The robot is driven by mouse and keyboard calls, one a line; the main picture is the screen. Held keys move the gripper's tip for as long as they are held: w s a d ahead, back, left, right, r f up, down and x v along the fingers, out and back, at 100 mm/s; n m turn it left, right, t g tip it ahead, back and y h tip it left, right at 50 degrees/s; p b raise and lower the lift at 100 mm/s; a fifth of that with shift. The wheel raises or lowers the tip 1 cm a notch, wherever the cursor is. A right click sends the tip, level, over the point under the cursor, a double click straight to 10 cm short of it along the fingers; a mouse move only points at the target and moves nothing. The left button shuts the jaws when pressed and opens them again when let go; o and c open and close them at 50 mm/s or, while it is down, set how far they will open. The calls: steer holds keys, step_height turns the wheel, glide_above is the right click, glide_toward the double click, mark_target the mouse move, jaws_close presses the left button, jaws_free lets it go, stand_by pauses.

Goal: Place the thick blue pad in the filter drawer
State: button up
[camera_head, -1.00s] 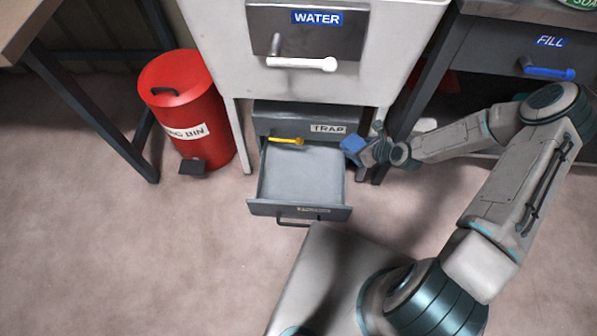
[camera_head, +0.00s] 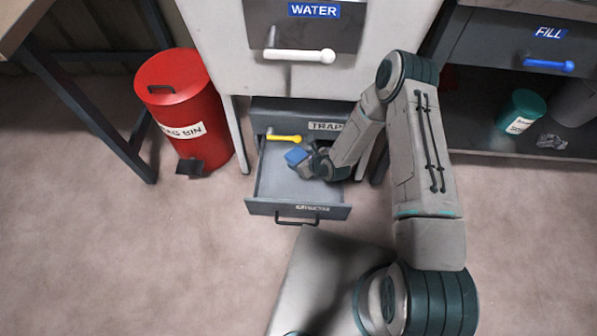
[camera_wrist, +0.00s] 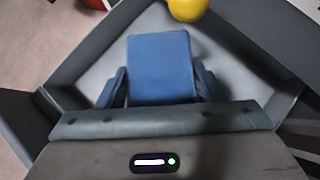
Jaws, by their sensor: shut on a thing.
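The thick blue pad (camera_head: 296,156) is between the jaws of my gripper (camera_head: 308,164), which is shut on it. In the wrist view the blue pad (camera_wrist: 160,66) fills the middle, with a jaw of my gripper (camera_wrist: 160,95) on each side. The filter drawer (camera_head: 262,207) is pulled open below the white cabinet. The pad is over or inside the drawer's open space; I cannot tell whether it touches the floor. In the wrist view the drawer's walls (camera_wrist: 262,38) surround the pad. My arm hides part of the drawer's right side.
A yellow handle (camera_head: 284,138) sticks out over the drawer's back, below the unit labelled TRAP (camera_head: 326,126). It is near the pad's far end. A red bin (camera_head: 180,105) stands left. A shelf at right holds a green container (camera_head: 521,112).

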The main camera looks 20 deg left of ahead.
step_height(320, 180, down, 10)
steer(key=b, duration=0.3)
steer(key=shift+f, duration=0.2)
steer(key=o, duration=1)
steer(key=shift+r, duration=0.1)
steer(key=shift+c, duration=0.2)
steer(key=shift+r, duration=0.1)
steer(key=shift+s+r, duration=0.1)
steer(key=shift+r, duration=0.1)
steer(key=p+v, duration=0.3)
steer(key=v, duration=0.8)
steer(key=shift+d+r, duration=0.2)
steer(key=shift+d, duration=0.05)
